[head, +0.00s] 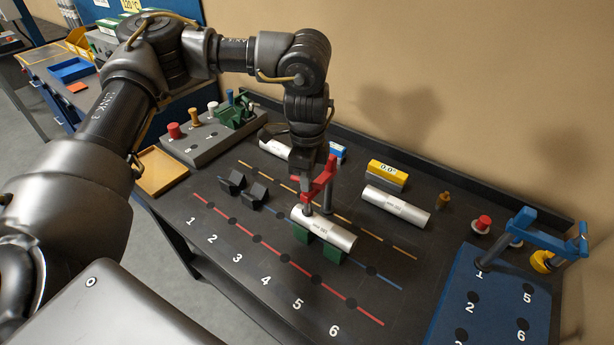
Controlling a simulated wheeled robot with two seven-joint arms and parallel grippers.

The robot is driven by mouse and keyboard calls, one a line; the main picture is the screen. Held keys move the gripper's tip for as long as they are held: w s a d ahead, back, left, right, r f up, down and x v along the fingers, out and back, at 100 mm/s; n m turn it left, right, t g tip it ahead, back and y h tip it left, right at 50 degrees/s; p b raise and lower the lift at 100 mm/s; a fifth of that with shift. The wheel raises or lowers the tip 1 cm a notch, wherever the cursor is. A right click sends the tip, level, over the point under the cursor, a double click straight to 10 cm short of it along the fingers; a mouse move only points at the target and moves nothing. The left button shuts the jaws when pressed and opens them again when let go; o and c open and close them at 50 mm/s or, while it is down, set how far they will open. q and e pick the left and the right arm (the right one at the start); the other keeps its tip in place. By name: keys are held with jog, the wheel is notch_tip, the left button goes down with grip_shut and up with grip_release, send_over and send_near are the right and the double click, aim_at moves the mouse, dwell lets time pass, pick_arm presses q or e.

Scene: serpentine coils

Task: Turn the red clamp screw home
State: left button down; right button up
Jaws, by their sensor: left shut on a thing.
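The red clamp (325,181) stands over a silver cylinder (325,229). Its grey post goes down behind the cylinder, and its arm reaches over the top. The cylinder lies in two green V-blocks (331,253). My left gripper (305,172) points straight down at the clamp arm's near end, over the cylinder's left part. It is shut on the head of the red clamp screw, which the fingers hide. My right gripper is not in view.
Two black V-blocks (245,189) stand left of the cylinder. Another cylinder (396,206) and a yellow "0.0°" gauge (388,175) lie behind. A blue clamp (540,232) stands on a numbered blue board (497,300) at right. A green clamp (236,111) stands on the grey rack at back left.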

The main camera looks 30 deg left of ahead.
pick_arm(q)
jog(key=shift+w, duration=0.1)
dwell(0.7)
jog(key=c, duration=1.4)
grip_release()
jog(key=shift+o, duration=0.2)
notch_tip(320, 180, up, 11)
jog(key=b, duration=0.1)
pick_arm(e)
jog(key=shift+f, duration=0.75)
pick_arm(q)
jog(key=shift+f, duration=0.1)
